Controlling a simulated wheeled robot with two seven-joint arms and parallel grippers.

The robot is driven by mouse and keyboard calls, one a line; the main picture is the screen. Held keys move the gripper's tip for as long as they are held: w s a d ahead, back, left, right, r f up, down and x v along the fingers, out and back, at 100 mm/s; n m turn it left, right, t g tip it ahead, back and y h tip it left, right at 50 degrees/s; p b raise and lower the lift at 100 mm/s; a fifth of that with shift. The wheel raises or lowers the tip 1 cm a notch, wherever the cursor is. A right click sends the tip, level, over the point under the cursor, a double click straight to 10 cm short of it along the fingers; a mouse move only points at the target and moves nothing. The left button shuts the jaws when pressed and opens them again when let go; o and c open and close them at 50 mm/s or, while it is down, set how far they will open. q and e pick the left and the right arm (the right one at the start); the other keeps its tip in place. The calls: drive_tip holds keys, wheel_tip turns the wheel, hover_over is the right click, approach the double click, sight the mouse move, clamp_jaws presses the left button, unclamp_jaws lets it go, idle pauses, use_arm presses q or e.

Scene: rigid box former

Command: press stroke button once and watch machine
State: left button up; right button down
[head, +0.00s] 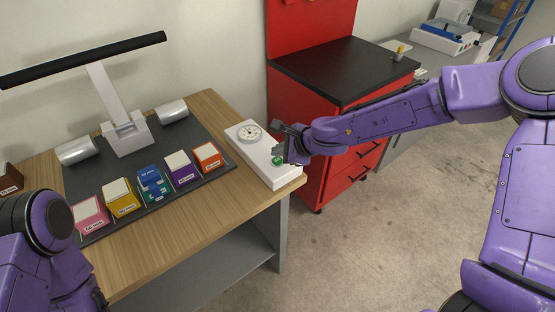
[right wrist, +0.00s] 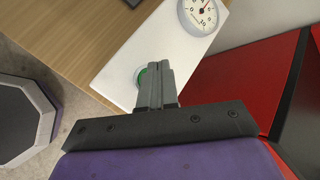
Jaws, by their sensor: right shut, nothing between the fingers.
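A white control box (head: 250,151) lies on the right end of the wooden table, with a round dial gauge (head: 249,132) at its far end and a green button (head: 277,161) at its near end. My right gripper (head: 279,152) is shut and empty, right at the green button. In the right wrist view the shut fingers (right wrist: 157,71) cover part of the green button (right wrist: 142,76); I cannot tell whether they touch it. The gauge (right wrist: 199,14) shows there too. A white machine (head: 126,132) with a long black bar stands on the dark mat. My left arm is at the lower left; its gripper is out of view.
Several coloured boxes, such as a pink one (head: 90,215) and an orange one (head: 207,157), stand in a row on the dark mat (head: 100,168). A red cabinet (head: 300,110) with a black top stands right behind the control box. Grey floor is free at the right.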

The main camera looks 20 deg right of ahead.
drive_tip(key=shift+f, duration=0.1)
idle(0.7)
drive_tip(key=shift+f, duration=0.35)
